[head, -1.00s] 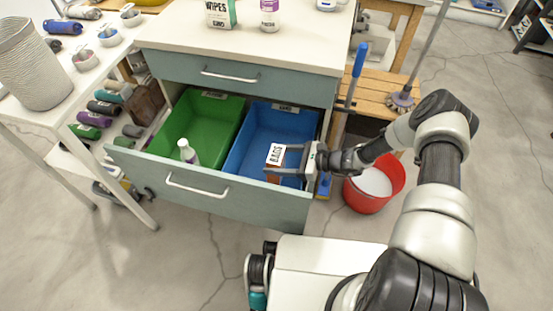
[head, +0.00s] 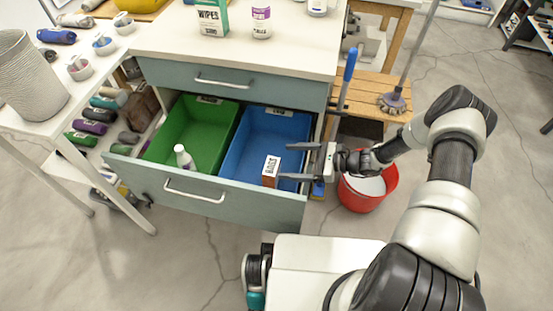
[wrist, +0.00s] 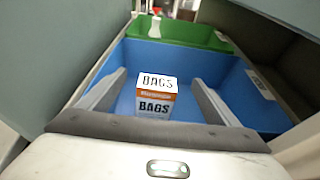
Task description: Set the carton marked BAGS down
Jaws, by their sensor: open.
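The carton marked BAGS (head: 270,170), white and orange, stands upright in the front part of the blue bin (head: 255,137) in the open lower drawer. It also shows in the wrist view (wrist: 156,98), resting inside the blue bin (wrist: 195,62) beyond my fingers. My gripper (head: 283,161) is open at the right of the carton, over the bin's right side. In the wrist view my two fingers (wrist: 158,100) are spread wide, with gaps on both sides of the carton. The carton's lower edge is partly hidden in the head view.
A green bin (head: 200,150) with a white bottle (head: 184,157) sits left of the blue bin. The drawer front (head: 200,190) and cabinet top (head: 235,45) bound the space. A red bucket (head: 362,200) stands on the floor at the right.

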